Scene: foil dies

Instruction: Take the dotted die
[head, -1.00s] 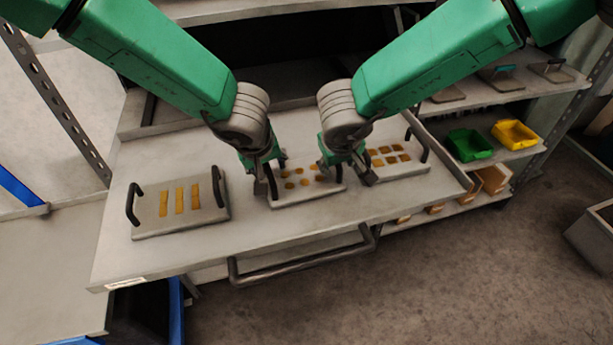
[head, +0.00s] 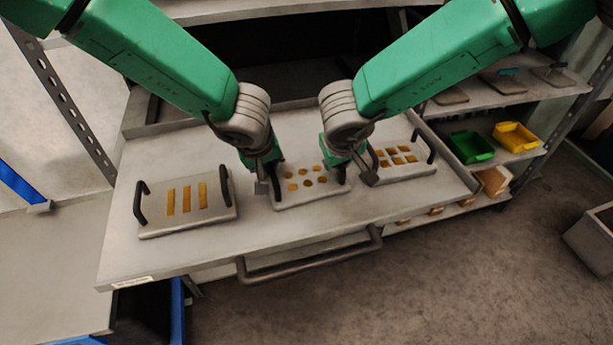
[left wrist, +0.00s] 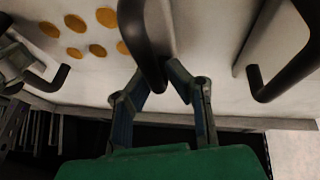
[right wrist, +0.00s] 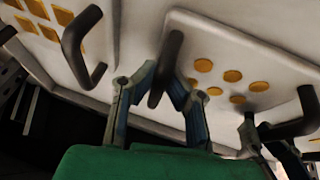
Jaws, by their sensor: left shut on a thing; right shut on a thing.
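The dotted die (head: 310,193) is a pale plate with round golden dots and a dark handle at each end. It is the middle one of three dies on the bench. My left gripper (head: 268,180) is shut on its left handle; the left wrist view shows this handle (left wrist: 143,40) between the fingers (left wrist: 166,80). My right gripper (head: 355,175) is shut on its right handle, seen in the right wrist view (right wrist: 166,65) between the fingers (right wrist: 160,90). In the head view the grippers partly hide both handles. I cannot tell whether the die touches the bench.
A die with three long bars (head: 215,220) lies to the left. A die with squarish patches (head: 404,174) lies close on the right. The bench (head: 130,265) has clear room in front and a dark rail (head: 310,262) along its front edge. Green (head: 470,147) and yellow (head: 517,137) bins stand on the right shelf.

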